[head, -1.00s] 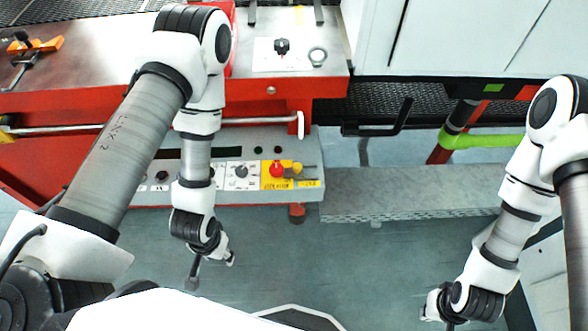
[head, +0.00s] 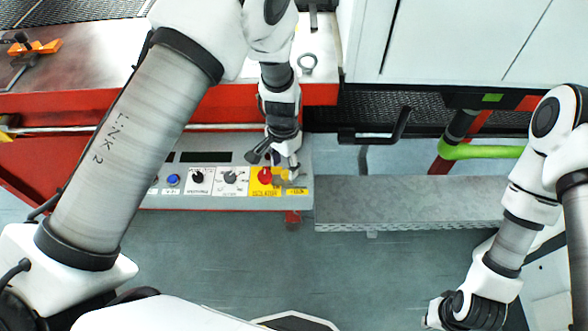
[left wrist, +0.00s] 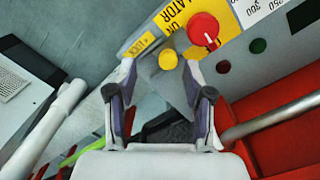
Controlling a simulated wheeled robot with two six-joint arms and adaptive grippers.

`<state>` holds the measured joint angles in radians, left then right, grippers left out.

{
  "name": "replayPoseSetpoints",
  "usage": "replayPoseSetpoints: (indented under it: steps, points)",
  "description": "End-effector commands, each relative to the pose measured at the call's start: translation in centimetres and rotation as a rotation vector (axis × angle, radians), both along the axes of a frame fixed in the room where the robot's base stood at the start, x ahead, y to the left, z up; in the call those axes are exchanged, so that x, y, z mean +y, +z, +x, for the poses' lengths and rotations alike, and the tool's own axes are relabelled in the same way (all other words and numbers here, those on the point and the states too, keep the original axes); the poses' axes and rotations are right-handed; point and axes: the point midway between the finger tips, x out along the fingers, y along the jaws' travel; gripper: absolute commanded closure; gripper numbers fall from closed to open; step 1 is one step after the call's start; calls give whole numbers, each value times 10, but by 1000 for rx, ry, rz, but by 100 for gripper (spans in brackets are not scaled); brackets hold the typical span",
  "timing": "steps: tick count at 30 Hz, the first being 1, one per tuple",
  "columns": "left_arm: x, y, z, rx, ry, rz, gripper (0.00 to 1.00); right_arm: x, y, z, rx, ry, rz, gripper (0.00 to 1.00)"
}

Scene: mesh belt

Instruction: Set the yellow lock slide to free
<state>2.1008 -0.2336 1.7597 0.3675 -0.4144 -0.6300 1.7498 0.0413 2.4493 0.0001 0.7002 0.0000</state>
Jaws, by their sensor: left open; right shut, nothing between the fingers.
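The yellow lock slide (left wrist: 168,59) shows in the left wrist view as a round yellow knob beside the yellow isolator plate (left wrist: 180,18), near a LOCK label (left wrist: 141,44). The red isolator knob (left wrist: 203,29) is just beyond it. My left gripper (left wrist: 160,73) is open and empty, its fingertips apart on either side of the slide's line and seemingly just short of it. In the head view my left gripper (head: 283,160) hangs over the panel's right end and largely hides the slide. My right gripper (head: 438,316) is low at the right, away from the panel.
The grey control panel (head: 215,203) also carries a blue button (head: 173,180) and black selector knobs. A red frame and a metal rail (left wrist: 270,124) run close by the left gripper. A grey step (head: 410,200) lies to the right. The floor in front is clear.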

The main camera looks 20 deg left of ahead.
Motion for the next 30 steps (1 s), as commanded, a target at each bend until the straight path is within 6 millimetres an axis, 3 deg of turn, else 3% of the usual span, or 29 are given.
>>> replayPoseSetpoints:
  steps: [1, 4, 16, 26, 30]
  points:
    - [-5, 15, 13, -41, -17, 9, 48, 0, -1, 0, 1, 1, 0, 100]
    - [-6, 24, 19, -65, -23, 15, 48, 0, -1, 0, 1, 2, 0, 100]
    - [-4, -43, 18, -63, -21, 14, 48, 0, 5, 0, 1, 1, 0, 100]
    - [-4, -52, 18, -65, -21, 14, 48, 0, 5, 0, 1, 1, 0, 100]
    - [-4, -52, 18, -64, -21, 15, 98, 0, 5, 0, 1, 1, 0, 100]
